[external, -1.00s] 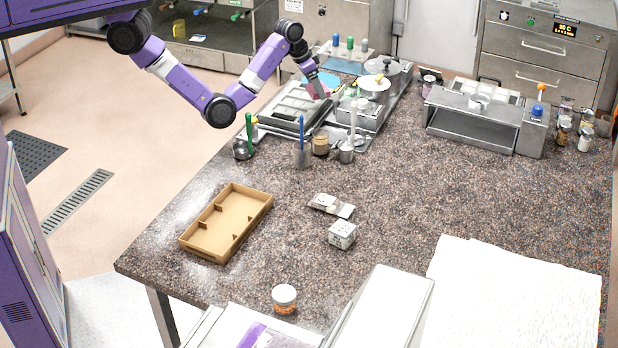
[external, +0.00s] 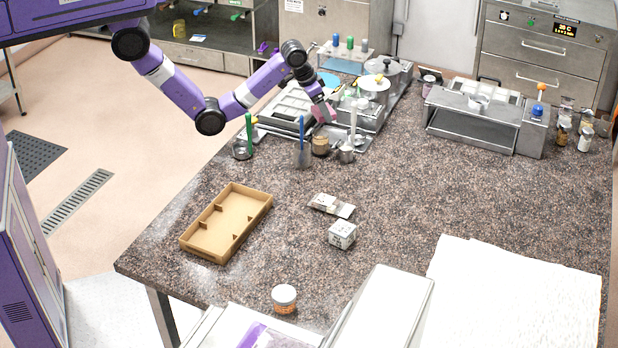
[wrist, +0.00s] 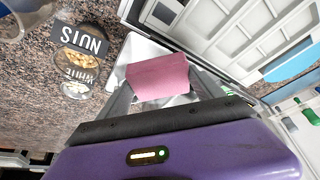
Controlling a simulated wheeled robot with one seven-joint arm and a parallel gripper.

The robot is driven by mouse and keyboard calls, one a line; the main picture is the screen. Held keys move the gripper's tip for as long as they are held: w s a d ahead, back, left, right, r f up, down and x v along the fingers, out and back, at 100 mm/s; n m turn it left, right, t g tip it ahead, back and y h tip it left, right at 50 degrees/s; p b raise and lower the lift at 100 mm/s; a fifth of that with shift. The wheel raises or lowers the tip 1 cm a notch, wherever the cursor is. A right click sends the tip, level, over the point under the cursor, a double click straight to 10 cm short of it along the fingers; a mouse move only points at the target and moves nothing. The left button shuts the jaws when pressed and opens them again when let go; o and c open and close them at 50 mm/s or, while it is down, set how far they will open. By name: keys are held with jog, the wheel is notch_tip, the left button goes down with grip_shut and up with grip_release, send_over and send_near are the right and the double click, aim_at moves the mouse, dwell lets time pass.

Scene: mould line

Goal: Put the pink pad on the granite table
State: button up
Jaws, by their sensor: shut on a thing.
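The pink pad (wrist: 158,77) is between the two fingers of my gripper (wrist: 160,92) in the wrist view, and the gripper is shut on it. In the external view the pad (external: 322,114) shows as a small pink patch at the fingertips of my gripper (external: 326,112), above the metal trays at the far left part of the table. The granite table (external: 420,195) is speckled brown and fills the middle of the external view. The exact height of the pad above the trays is hard to tell.
A glass jar of nuts (wrist: 76,72) is left of the gripper. Pots and utensil holders crowd the trays. The middle right granite is clear.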

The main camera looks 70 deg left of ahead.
aim_at(333, 110)
jog(key=shift+s+d+f, duration=0.2)
jog(key=shift+d+f, duration=0.1)
jog(key=shift+d, duration=0.35)
jog(key=shift+w+r+m+p, duration=0.3)
jog(key=shift+r+m+p, duration=0.1)
jog(key=shift+m+p, duration=0.3)
jog(key=m+p, duration=0.1)
jog(key=m+h+p, duration=0.1)
jog(key=w+p, duration=0.1)
jog(key=shift+d+r+m+g, duration=0.25)
jog(key=shift+r+m+g, duration=0.05)
jog(key=shift+r+m, duration=0.1)
jog(key=m+p, duration=0.1)
jog(key=m+h+p, duration=0.1)
jog(key=shift+w+d+m+g, duration=0.15)
jog(key=shift+w+m+g, duration=0.15)
jog(key=shift+w, duration=0.05)
jog(key=shift+w+m+h+p, duration=0.15)
jog(key=shift+m+h+p, duration=0.45)
jog(key=shift+m, duration=0.4)
jog(key=shift+f+b, duration=0.35)
jog(key=shift+f, duration=0.95)
notch_tip(333, 110, down, 4)
jog(key=b, duration=0.4)
jog(key=shift+d+f, duration=0.1)
jog(key=shift+f, duration=0.15)
jog(key=shift+f+b, duration=0.3)
jog(key=shift+f, duration=0.1)
